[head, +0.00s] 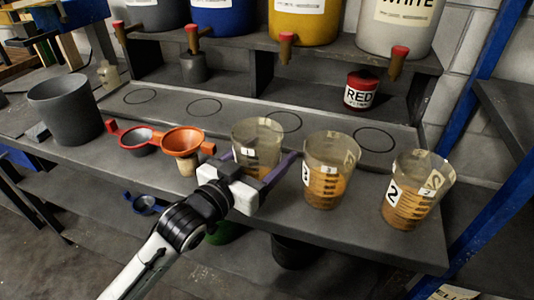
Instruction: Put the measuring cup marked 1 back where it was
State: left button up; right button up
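The measuring cup marked 1 (258,135) is clear, with amber liquid in its lower part. It is upright in the row on the grey bench, and its base is hidden behind my gripper. My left gripper (258,160) reaches in from the lower left, its purple fingers spread on either side of this cup. A gap shows between the right finger and the cup wall. The similar cup marked 3 (328,185) stands to its right, and the cup marked 2 (410,200) farther right. My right gripper is not in view.
An orange funnel (183,140) and a red-handled strainer (137,138) are just left of the cup; a grey bucket (65,112) is farther left. Dark circles (205,107) mark the strip behind. A small RED can (362,91) and tapped drums (303,20) are at the back.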

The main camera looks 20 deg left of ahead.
aim_at(258, 158)
pick_arm(q)
jog(key=o, duration=1.1)
jog(key=shift+f, duration=0.1)
jog(key=v, duration=1.1)
jog(key=shift+b, duration=0.3)
jog(key=shift+s+a+r, duration=0.15)
jog(key=shift+s+r, duration=0.1)
jog(key=shift+s, duration=0.25)
